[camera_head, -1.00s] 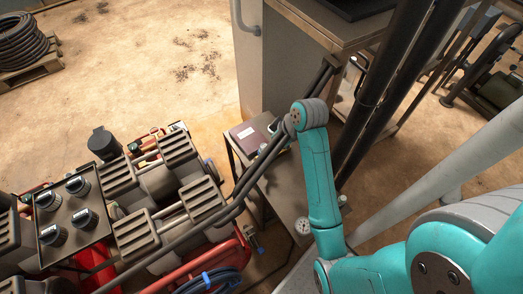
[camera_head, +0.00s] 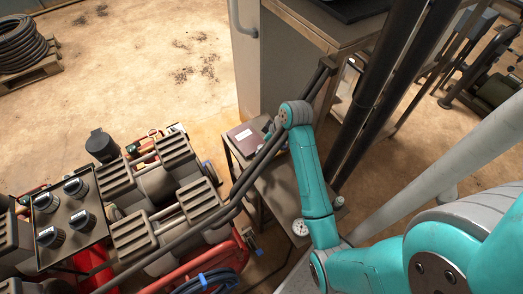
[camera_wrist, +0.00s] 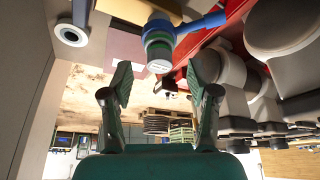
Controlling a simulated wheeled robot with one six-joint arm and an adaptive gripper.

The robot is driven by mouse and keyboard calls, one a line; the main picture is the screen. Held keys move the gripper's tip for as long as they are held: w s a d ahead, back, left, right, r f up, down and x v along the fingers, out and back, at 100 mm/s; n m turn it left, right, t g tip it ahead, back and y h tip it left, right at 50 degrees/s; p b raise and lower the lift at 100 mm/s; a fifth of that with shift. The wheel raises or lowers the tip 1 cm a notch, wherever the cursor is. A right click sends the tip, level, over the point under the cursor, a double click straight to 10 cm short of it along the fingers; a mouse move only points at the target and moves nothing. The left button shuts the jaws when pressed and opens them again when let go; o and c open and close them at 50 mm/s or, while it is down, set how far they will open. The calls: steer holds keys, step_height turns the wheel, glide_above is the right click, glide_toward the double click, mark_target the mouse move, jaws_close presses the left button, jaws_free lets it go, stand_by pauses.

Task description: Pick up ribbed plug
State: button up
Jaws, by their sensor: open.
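In the wrist view, a short grey cylindrical piece with a ribbed side, a green band and a pale labelled end face (camera_wrist: 159,50) shows at the top centre. It looks like the ribbed plug, but I cannot be sure. A blue bar (camera_wrist: 203,23) extends from beside it to the right. My gripper (camera_wrist: 157,86) is open and empty, its two fingers spread below the piece in the picture and apart from it. In the head view my teal arm reaches over the low table, and my gripper is hidden behind the wrist. Only a small green-blue bit shows there beside the arm.
Black hoses cross beside my arm. Ribbed grey blocks (camera_head: 135,233) and a knob panel (camera_head: 66,222) stand left. A cabinet (camera_head: 250,60) rises behind; sandy floor is open at upper left.

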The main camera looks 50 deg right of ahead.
steer(key=shift+x, duration=1.45)
steer(key=shift+s, duration=0.1)
steer(key=c, duration=0.9)
steer(key=shift+r, duration=0.1)
